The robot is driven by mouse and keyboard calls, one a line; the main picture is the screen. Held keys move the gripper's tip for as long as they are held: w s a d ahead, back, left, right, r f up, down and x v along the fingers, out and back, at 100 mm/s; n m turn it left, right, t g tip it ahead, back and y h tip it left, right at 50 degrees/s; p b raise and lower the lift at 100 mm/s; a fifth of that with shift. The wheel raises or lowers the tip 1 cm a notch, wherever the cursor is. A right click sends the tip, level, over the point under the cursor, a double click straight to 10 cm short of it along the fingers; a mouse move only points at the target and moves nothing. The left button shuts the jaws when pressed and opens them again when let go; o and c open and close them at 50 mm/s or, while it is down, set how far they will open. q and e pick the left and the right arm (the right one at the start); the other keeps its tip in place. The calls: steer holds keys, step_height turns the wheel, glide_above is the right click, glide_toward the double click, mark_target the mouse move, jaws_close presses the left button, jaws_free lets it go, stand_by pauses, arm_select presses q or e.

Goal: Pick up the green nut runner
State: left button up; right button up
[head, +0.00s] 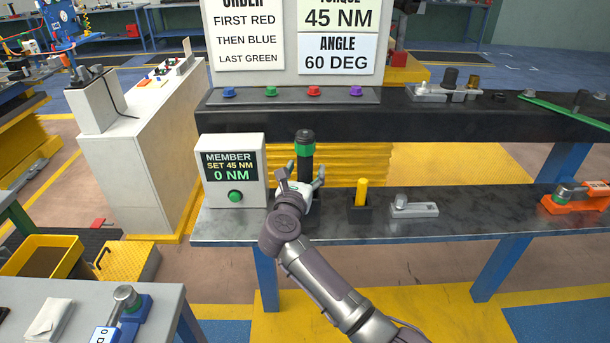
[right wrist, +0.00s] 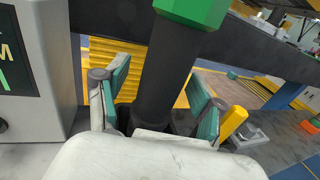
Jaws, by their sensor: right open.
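The green nut runner (head: 305,150) is a dark upright cylinder with a green band, standing on the dark shelf beside the torque display box. In the right wrist view its black body (right wrist: 160,85) stands between my fingers, with the green collar (right wrist: 195,10) above. My right gripper (head: 305,177) is open around the lower body, one finger on each side. A gap shows beside the right finger in the right wrist view. My left gripper is not in view.
The display box (head: 233,171) reading 0 NM stands close left of the nut runner. A yellow tool in a black holder (head: 360,213) and a grey metal tool (head: 413,207) are to the right. A black beam (head: 430,117) runs behind; the shelf (head: 470,210) has bare room further right.

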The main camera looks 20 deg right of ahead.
steer(key=shift+s+r, duration=0.1)
steer(key=shift+s, duration=0.05)
steer(key=shift+a, duration=0.1)
steer(key=shift+c, duration=1.2)
jaws_close()
steer(key=shift+r, duration=0.1)
steer(key=shift+r, duration=0.55)
step_height(320, 180, up, 17)
steer(key=b, duration=0.3)
glide_above(305, 133)
